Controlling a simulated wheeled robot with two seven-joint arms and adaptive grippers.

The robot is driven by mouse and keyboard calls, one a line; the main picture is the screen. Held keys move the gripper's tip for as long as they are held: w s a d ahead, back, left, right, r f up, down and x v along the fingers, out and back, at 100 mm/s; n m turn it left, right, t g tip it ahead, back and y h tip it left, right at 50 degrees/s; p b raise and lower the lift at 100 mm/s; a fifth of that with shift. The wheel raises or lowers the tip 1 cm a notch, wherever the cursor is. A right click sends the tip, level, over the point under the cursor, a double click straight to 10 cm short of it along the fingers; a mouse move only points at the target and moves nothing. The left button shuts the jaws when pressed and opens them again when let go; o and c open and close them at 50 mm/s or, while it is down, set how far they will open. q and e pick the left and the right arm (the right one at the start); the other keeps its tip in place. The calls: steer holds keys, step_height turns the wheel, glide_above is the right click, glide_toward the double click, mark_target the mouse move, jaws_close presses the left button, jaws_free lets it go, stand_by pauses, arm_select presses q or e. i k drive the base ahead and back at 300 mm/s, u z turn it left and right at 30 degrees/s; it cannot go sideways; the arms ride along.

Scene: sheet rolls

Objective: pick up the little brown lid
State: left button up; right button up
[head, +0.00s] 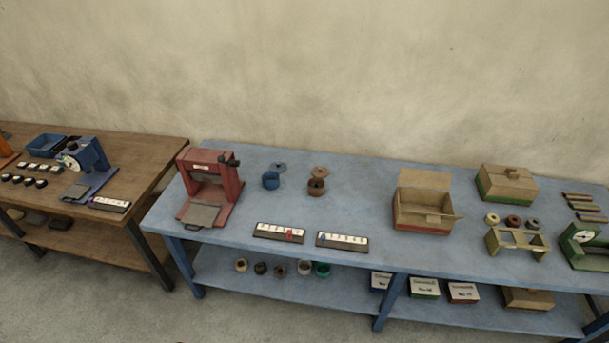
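A little brown lid (320,172) with a small knob lies on the blue table (365,190), just behind a small brown pot (316,187). The pot stands upright with its top uncovered. A blue-grey lid (279,168) lies to the left of the brown lid, behind a blue pot (270,180). Neither of my grippers shows in the head view.
A red press (209,185) stands left of the pots. Two numbered strips (279,233) (342,241) lie near the front edge. An open cardboard box (422,206) stands to the right, with clear tabletop between it and the brown pot. A wooden table (140,160) adjoins at left.

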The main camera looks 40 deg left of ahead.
mark_target(320, 170)
steer(key=u, duration=1.7)
